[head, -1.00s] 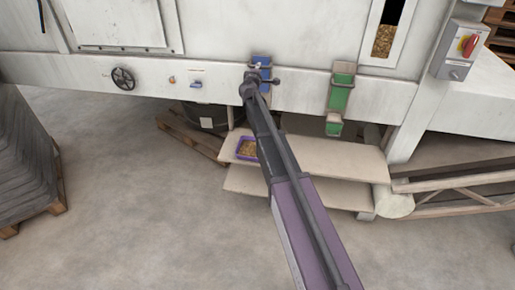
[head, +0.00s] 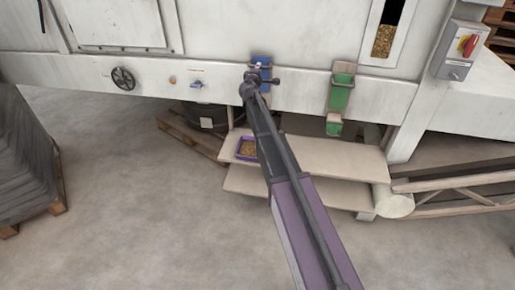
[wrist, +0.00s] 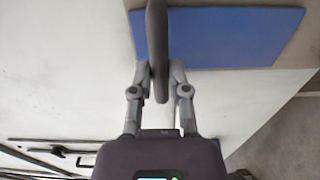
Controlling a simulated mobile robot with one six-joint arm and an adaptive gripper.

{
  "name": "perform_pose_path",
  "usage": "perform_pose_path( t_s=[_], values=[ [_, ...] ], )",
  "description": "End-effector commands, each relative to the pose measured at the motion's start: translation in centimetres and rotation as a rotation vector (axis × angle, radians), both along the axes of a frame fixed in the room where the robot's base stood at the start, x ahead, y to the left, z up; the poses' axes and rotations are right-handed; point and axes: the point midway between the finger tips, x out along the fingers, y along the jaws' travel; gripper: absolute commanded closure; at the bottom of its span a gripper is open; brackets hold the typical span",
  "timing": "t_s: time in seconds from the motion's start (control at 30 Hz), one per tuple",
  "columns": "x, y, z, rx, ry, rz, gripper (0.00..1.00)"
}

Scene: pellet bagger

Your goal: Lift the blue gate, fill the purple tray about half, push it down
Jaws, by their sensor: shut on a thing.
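The blue gate (head: 262,62) is on the white machine's front, with my gripper (head: 252,80) right at it, partly covering it. In the wrist view, the blue plate of the gate (wrist: 225,38) fills the top right, and my gripper (wrist: 157,75) is shut on a dark bar, likely the gate's handle. The purple tray (head: 240,157) sits on the upper shelf below the gate, with tan pellets (head: 248,148) in it. My arm hides the area just right of the tray. How full the tray is cannot be read exactly.
A green gate (head: 341,97) is to the right of the blue one. The beige shelf (head: 340,162) has free room to the right of my arm. A handwheel (head: 123,78) is at left, and a grey switch box (head: 459,48) at right.

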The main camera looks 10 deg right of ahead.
Motion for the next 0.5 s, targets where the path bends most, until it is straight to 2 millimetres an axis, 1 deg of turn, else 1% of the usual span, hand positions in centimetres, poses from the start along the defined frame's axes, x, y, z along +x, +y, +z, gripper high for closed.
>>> perform_pose_path(
  t_s=[0.17, 0.5],
  values=[
    [0.0, 0.0, -0.9, 0.0, 0.0, 0.001, 1.0],
    [0.0, 0.0, -3.8, 0.0, 0.0, 0.0, 1.0]
  ],
)
